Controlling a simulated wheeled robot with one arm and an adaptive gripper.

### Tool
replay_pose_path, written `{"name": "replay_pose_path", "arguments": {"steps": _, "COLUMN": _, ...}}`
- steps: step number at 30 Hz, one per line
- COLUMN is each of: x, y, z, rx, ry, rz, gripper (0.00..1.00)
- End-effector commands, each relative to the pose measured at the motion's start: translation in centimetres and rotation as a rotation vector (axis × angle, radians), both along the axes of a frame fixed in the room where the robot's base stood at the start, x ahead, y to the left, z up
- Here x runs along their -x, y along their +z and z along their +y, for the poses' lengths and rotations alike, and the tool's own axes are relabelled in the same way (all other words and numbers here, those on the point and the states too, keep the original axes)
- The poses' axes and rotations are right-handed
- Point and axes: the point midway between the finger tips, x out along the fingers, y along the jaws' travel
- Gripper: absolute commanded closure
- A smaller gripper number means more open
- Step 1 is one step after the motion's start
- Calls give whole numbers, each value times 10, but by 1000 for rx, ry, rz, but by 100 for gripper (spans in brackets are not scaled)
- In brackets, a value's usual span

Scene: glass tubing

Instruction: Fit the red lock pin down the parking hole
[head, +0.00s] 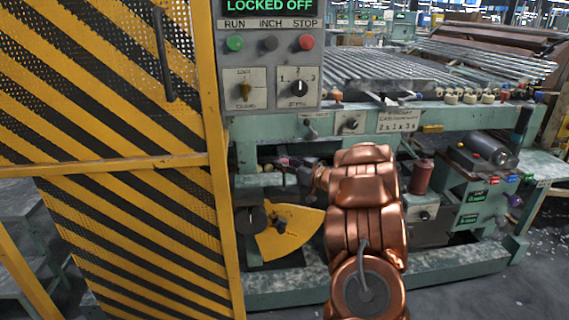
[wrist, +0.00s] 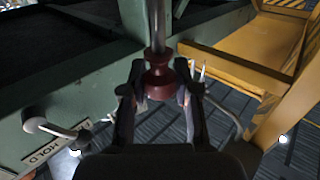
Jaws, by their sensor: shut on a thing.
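The red lock pin (wrist: 158,78) is between my gripper's (wrist: 159,90) two dark fingers in the wrist view. Its dark red knob is gripped, and its grey metal shaft runs up out of the top of the picture. The far end of the shaft is out of view. In the head view my copper arm reaches into the space under the machine's bench, and my gripper (head: 290,165) is small and partly hidden there. I cannot make out the parking hole in either view.
A yellow quadrant plate (head: 292,236) with a black disc sits low on the green frame. A yellow-and-black striped guard (head: 120,150) stands left. A yellow frame (wrist: 240,70) is right.

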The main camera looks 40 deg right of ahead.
Motion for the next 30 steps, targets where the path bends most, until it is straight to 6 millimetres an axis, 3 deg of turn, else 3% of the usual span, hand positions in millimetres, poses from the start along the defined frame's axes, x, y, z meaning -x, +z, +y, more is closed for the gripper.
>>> {"name": "replay_pose_path", "arguments": {"steps": 30, "x": 0, "y": -16, "z": 0, "rx": 0, "ry": 0, "rz": 0, "gripper": 100}}
